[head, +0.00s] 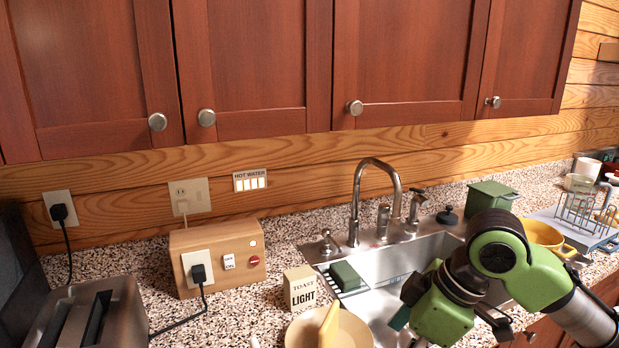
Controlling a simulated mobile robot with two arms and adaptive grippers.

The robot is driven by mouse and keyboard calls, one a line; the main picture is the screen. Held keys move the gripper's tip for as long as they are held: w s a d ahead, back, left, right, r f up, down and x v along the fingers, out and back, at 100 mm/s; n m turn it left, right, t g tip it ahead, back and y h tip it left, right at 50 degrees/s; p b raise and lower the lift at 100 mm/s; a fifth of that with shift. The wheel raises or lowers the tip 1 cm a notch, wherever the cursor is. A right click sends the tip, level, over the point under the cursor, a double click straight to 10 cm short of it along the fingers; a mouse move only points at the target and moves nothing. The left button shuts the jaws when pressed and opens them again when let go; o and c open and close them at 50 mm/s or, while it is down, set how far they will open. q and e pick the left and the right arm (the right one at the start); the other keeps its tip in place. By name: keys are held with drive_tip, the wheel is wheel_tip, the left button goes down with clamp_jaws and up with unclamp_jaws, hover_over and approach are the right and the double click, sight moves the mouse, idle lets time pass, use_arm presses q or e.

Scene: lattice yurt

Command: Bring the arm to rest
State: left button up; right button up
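My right arm comes in from the right, green and black, and bends over the sink (382,270). My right gripper (446,322) is low over the right part of the basin, near the bottom edge of the head view. Dark finger-like parts show on both sides of its green body, but its tips are not clear, so I cannot tell whether it is open or shut. I see nothing clearly held in it. My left gripper is not in view.
A faucet (358,205) stands behind the sink. A green canister (490,200), yellow pot (545,236) and dish rack (585,215) are beyond the arm. Cabinets (250,70) hang above.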

drive_tip(key=s+a+f+m+t+y, duration=0.1)
drive_tip(key=s+a+f+m, duration=0.15)
drive_tip(key=f, duration=0.55)
drive_tip(key=s+a+f+m+t, duration=0.1)
drive_tip(key=s+a+f, duration=0.15)
drive_tip(key=f, duration=0.55)
drive_tip(key=s+d+f+m+h, duration=0.5)
drive_tip(key=s+d+f+m, duration=0.3)
drive_tip(key=s+d+f, duration=0.65)
drive_tip(key=s+a+f+g, duration=0.1)
drive_tip(key=s+f, duration=0.1)
drive_tip(key=f, duration=1)
drive_tip(key=s+a+f+g, duration=0.1)
drive_tip(key=f, duration=1.2)
drive_tip(key=s+d+f, duration=0.3)
drive_tip(key=s+f, duration=1.1)
drive_tip(key=s, duration=0.2)
drive_tip(key=shift+s+f+g, duration=0.2)
drive_tip(key=shift+s+g, duration=0.05)
drive_tip(key=shift+g, duration=0.15)
drive_tip(key=shift+n, duration=0.25)
